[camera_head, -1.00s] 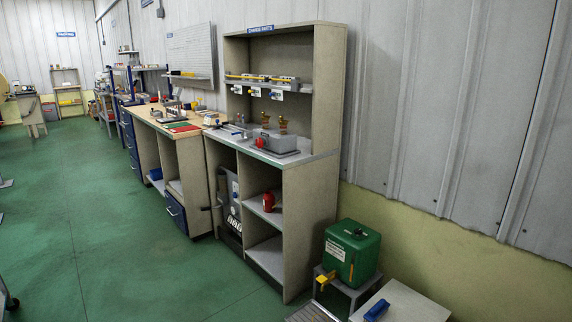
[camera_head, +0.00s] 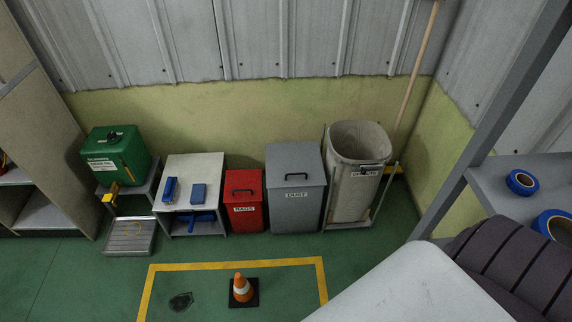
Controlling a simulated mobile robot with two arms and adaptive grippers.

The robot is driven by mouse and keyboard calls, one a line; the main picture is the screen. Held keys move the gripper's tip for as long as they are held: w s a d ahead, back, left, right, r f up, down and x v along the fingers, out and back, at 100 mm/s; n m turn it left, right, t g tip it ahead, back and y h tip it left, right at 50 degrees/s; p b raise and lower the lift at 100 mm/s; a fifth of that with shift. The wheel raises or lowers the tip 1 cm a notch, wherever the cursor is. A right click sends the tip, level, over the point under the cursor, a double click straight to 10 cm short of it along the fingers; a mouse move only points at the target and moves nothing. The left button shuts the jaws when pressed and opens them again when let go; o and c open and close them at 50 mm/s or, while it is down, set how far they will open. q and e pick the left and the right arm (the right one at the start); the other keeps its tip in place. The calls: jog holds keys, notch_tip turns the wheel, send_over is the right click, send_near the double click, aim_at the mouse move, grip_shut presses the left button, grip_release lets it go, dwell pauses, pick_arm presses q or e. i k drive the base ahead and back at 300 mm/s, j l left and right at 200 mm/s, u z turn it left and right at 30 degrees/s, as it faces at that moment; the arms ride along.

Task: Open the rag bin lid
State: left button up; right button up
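The red rag bin (camera_head: 246,215) stands against the wall, with the word "RAGS" on its front. Its red lid (camera_head: 243,181) is shut and has a dark handle (camera_head: 243,191) on top. The bin is between a low white-topped table and the grey dust bin. Neither of my grippers shows in the head view, so I cannot see where they are relative to the bin.
The grey dust bin (camera_head: 295,189) and a tall beige bin (camera_head: 357,172) stand right of the rag bin. A low white table (camera_head: 208,171) and green container (camera_head: 115,155) stand left. An orange cone (camera_head: 242,288) stands on the floor inside yellow lines. A shelf (camera_head: 500,196) is at right.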

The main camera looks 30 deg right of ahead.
aim_at(241, 185)
jog(key=z, duration=0.65)
